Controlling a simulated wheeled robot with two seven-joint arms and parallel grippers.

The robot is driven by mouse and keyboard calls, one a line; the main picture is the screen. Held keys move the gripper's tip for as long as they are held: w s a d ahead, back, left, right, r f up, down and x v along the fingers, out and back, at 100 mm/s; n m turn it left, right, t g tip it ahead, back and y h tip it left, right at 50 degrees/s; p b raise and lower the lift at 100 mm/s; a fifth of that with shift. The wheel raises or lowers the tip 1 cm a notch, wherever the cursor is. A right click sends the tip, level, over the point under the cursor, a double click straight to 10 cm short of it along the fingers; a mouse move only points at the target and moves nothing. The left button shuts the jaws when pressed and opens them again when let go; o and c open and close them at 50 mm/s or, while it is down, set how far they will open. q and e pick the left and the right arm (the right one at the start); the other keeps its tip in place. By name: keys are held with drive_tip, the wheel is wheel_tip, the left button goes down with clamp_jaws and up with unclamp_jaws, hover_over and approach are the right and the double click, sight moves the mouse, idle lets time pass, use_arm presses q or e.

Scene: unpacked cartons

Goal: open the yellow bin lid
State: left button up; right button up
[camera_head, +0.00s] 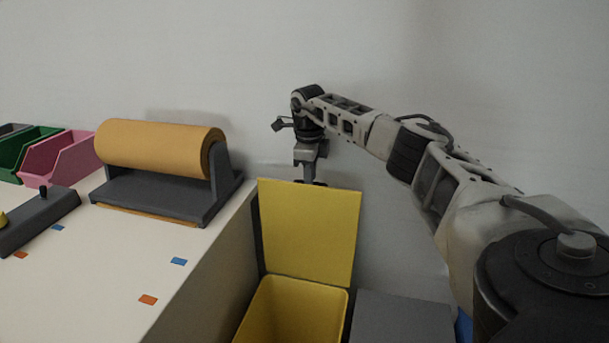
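The yellow bin (300,291) stands on the floor beside the table, and its inside shows from above. Its yellow lid (309,232) stands upright at the back of the bin, so the bin is open. My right arm reaches in from the right. My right gripper (313,181) is at the top edge of the lid, partly hidden behind it. I cannot tell whether its fingers are open or shut, or whether they touch the lid. My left gripper is not in view.
A table (110,275) on the left holds an orange-brown roll (155,147) on a dark stand, a pink bin (58,158) and a green bin (32,150). A dark grey lid (402,318) lies flat right of the yellow bin. A plain wall is behind.

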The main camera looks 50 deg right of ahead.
drive_tip(key=shift+o, duration=0.6)
wheel_tip(320, 180, up, 16)
drive_tip(key=s+a+p, duration=0.1)
drive_tip(key=a, duration=0.1)
drive_tip(key=shift+p, duration=0.35)
drive_tip(key=shift+f, duration=0.15)
